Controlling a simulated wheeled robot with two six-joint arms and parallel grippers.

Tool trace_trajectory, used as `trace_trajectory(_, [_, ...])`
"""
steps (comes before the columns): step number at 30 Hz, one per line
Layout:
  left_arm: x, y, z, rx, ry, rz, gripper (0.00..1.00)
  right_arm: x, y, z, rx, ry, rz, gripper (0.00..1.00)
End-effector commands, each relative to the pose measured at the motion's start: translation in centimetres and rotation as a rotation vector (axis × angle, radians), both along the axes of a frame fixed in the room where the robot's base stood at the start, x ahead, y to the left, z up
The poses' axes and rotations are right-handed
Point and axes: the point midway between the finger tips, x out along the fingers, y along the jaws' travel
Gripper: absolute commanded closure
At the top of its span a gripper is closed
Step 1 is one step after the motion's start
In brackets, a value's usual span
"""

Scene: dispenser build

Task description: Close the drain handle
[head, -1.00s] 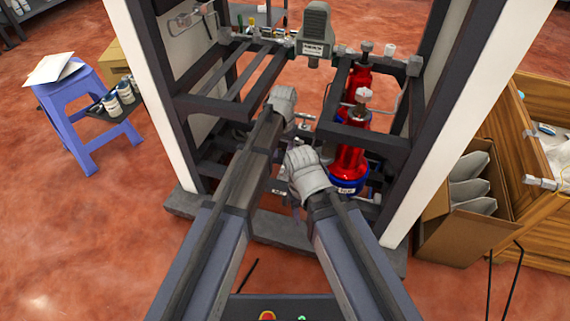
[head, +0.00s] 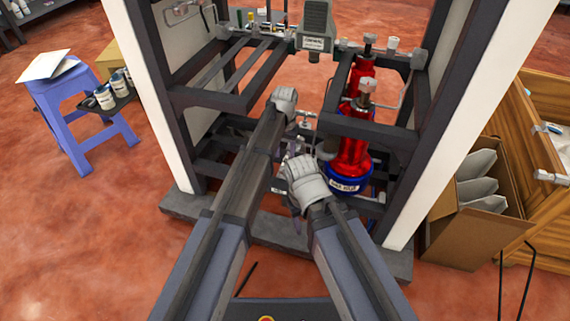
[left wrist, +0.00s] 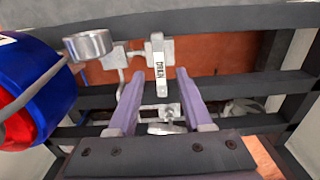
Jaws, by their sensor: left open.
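The drain handle (left wrist: 157,66) is a pale grey lever with a white DRAIN label. It stands lengthwise in the left wrist view, joined to a grey fitting. My left gripper (left wrist: 156,73) is open, with one purple finger on each side of the handle's lower end; I cannot tell whether they touch it. In the head view my left gripper (head: 296,150) is small and partly hidden beside my forearm, inside the dark frame. My right wrist hangs in front of the frame, and its fingers are mostly hidden behind it.
A red cylinder (head: 351,153) with a blue base (head: 346,182) stands right of the grippers. Dark frame bars (left wrist: 240,122) lie close around the left gripper. A cardboard box (head: 465,233) stands outside at right.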

Motion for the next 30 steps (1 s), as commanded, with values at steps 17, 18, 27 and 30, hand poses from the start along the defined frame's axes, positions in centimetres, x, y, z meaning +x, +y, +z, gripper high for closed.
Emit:
trace_trajectory(17, [0.0,0.0,-2.8,0.000,0.000,0.000,0.51,0.0,0.0,-2.8,0.001,-0.002,0.000,0.50])
trace_trajectory(18, [0.0,0.0,-2.8,0.000,0.000,0.000,0.56,0.0,0.0,-2.8,0.001,-0.002,0.000,0.50])
trace_trajectory(27, [0.0,0.0,-2.8,0.000,0.000,0.000,0.89,0.0,0.0,-2.8,0.001,-0.002,0.000,0.50])
trace_trajectory(30, [0.0,0.0,-2.8,0.000,0.000,0.000,1.00,0.0,0.0,-2.8,0.001,-0.002,0.000,0.50])
